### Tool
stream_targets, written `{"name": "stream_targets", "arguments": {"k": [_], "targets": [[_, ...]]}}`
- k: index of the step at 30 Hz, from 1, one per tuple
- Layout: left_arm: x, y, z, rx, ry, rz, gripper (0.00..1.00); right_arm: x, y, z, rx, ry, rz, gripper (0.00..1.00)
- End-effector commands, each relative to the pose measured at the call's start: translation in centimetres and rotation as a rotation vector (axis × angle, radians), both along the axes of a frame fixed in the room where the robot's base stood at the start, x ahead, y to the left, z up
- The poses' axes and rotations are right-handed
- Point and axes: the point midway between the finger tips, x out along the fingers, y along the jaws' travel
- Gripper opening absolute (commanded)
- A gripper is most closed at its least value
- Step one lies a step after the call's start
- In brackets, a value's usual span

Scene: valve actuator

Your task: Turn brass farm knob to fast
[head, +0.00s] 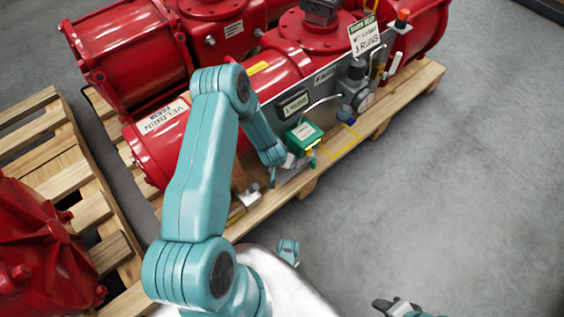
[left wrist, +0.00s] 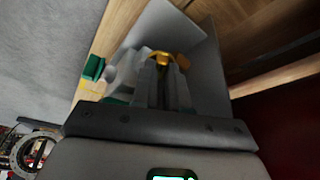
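A brass knob (left wrist: 163,57) with short wings shows in the left wrist view, inside a grey bracket or housing (left wrist: 207,75). My left gripper (left wrist: 162,75) has its two fingers close together, with their tips at the knob. I cannot tell whether they grip it or only lie beside it. In the head view my left arm reaches over to the front of the red actuator, and its gripper (head: 272,178) is small there, low by the pallet edge. The knob is not clear in the head view. My right gripper (head: 398,306) is at the bottom edge, away from the actuator, partly cut off.
A red actuator (head: 285,80) lies on a wooden pallet (head: 395,100). A green box (head: 303,135) and a grey regulator (head: 354,88) are on its front. A sign (head: 364,36) stands above. Another pallet (head: 75,180) with a red part is at left. The floor at right is clear.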

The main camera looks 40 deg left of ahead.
Motion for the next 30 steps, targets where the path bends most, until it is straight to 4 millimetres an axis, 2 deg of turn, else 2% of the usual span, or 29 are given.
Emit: {"name": "stream_targets", "arguments": {"k": [4, 7, 12, 23, 24, 26, 30], "targets": [[0.1, -0.2, 0.4, -0.001, 0.001, 0.062, 0.00, -0.1, 0.1, 0.9, 0.001, 0.003, 0.004, 0.43], [0.2, -0.3, 0.5, -0.001, 0.001, 0.190, 0.00, -0.4, 0.3, 2.1, 0.002, 0.007, 0.013, 0.43], [0.3, -0.4, 0.2, 0.000, 0.000, 0.372, 0.00, -0.6, 0.5, 2.8, 0.004, 0.010, 0.023, 0.43], [0.3, -0.3, 0.0, 0.001, -0.002, 0.419, 0.00, -0.6, 0.6, 2.7, 0.004, 0.011, 0.024, 0.43], [0.3, -0.3, 0.0, 0.001, -0.002, 0.419, 0.24, -0.6, 0.6, 2.7, 0.004, 0.011, 0.024, 0.43], [0.3, -0.3, 0.0, 0.002, -0.001, 0.418, 0.39, -0.6, 0.6, 2.7, 0.004, 0.011, 0.024, 0.43], [0.3, -0.3, 0.0, 0.000, -0.001, 0.418, 0.39, -0.6, 0.6, 2.7, 0.004, 0.011, 0.023, 0.43]]}}
